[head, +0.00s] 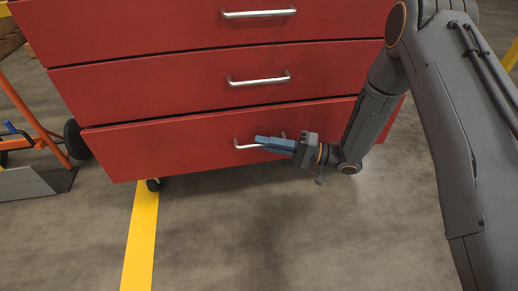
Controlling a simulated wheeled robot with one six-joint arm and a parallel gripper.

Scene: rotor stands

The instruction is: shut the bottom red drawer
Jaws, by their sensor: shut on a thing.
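The bottom red drawer (180,152) is the lowest front of the red cabinet, across the middle of the head view. Its front looks about in line with the drawer above; I cannot tell whether it stands slightly out. Its silver bar handle (243,147) shows at the left end and a little at the right. My gripper (266,143) reaches in from the right with its blue fingers lying along the handle and shut on it. The fingers hide the middle of the handle, and my arm hides part of the drawer's right end.
The middle drawer (150,92) and an upper drawer (130,28) have silver handles. An orange hand truck (35,125) stands at the left. A yellow floor stripe (141,235) runs toward the front. The grey floor (280,235) before the cabinet is clear.

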